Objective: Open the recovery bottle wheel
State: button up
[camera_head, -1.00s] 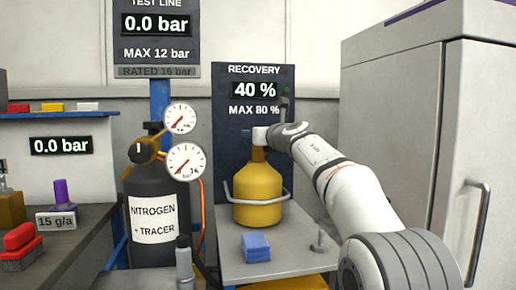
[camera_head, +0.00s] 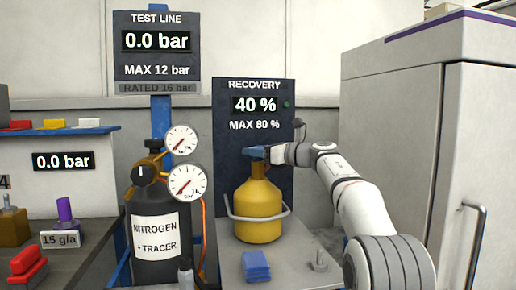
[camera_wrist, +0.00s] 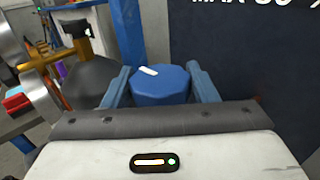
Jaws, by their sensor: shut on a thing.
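The recovery bottle (camera_head: 258,208) is yellow and stands upright on a grey shelf, in front of the dark recovery panel (camera_head: 284,184). Its blue wheel (camera_wrist: 160,84), with a white mark on top, fills the middle of the wrist view. In the head view the wheel is mostly hidden at the bottle's top. My gripper (camera_wrist: 160,88) is shut on the wheel, with one blue finger on each side of it. In the head view my gripper (camera_head: 258,153) reaches the bottle's top from the right.
The panel reads 40 %, MAX 80 %. A black nitrogen bottle (camera_head: 156,200) with two gauges stands to the left. A blue block (camera_head: 256,266) and a small grey fitting (camera_head: 319,260) are on the shelf (camera_head: 225,262). A grey cabinet (camera_head: 405,140) is at right.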

jog(key=shift+f, duration=0.1)
jog(key=o, duration=1)
jog(key=v, duration=0.8)
jog(key=shift+w, duration=0.1)
